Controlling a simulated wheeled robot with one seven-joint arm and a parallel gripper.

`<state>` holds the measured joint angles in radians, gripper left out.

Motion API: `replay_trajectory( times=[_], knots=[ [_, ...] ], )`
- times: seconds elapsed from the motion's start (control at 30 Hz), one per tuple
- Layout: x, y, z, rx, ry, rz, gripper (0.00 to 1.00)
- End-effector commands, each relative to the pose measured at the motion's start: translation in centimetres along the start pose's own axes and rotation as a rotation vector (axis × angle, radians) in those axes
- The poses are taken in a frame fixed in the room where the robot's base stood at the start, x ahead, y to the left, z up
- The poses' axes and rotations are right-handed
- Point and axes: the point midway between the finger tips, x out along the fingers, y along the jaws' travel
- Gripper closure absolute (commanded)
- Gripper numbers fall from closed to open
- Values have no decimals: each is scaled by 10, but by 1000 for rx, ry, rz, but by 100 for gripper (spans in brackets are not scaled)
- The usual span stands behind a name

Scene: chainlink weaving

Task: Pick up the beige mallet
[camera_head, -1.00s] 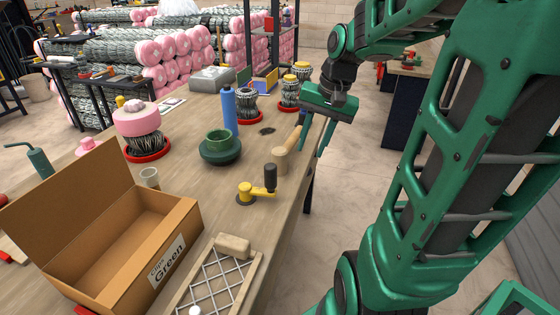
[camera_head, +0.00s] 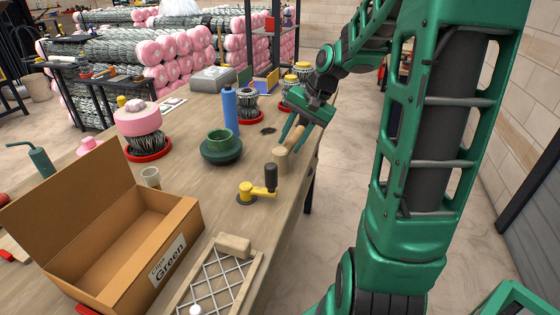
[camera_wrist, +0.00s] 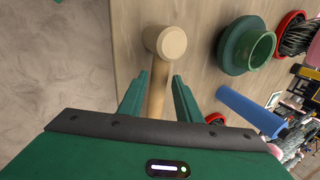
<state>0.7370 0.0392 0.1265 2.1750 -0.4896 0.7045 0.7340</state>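The beige mallet (camera_head: 283,157) lies on the wooden table near its right edge, with its round head toward the front and its handle running back. It also shows in the wrist view (camera_wrist: 165,42), head at the top and handle running down toward my gripper. My gripper (camera_head: 292,138) is above the handle and open. In the wrist view its two fingers (camera_wrist: 157,92) stand on either side of the handle, with gaps on both sides. The handle's far end is hidden behind the gripper body.
A dark green pot (camera_head: 221,148) and a blue bottle (camera_head: 229,108) stand left of the mallet. A yellow crank with a black grip (camera_head: 270,178) is in front of it. An open cardboard box (camera_head: 187,217) stands at front left. The table's right edge is close by.

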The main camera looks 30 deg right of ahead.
Motion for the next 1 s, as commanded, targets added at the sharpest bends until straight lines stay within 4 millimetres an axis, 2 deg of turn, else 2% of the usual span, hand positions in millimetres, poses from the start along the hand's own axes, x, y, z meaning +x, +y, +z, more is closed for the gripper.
replay_trajectory(
  times=[0.1,0.23,0.57,0.7,1.0],
  knots=[
    [19,0,-2,1,-5,2,69],
    [34,0,-3,1,-4,1,69],
    [41,0,-3,1,0,1,69],
    [40,0,-3,1,0,1,100],
    [40,-1,-3,0,1,0,100]
  ],
)
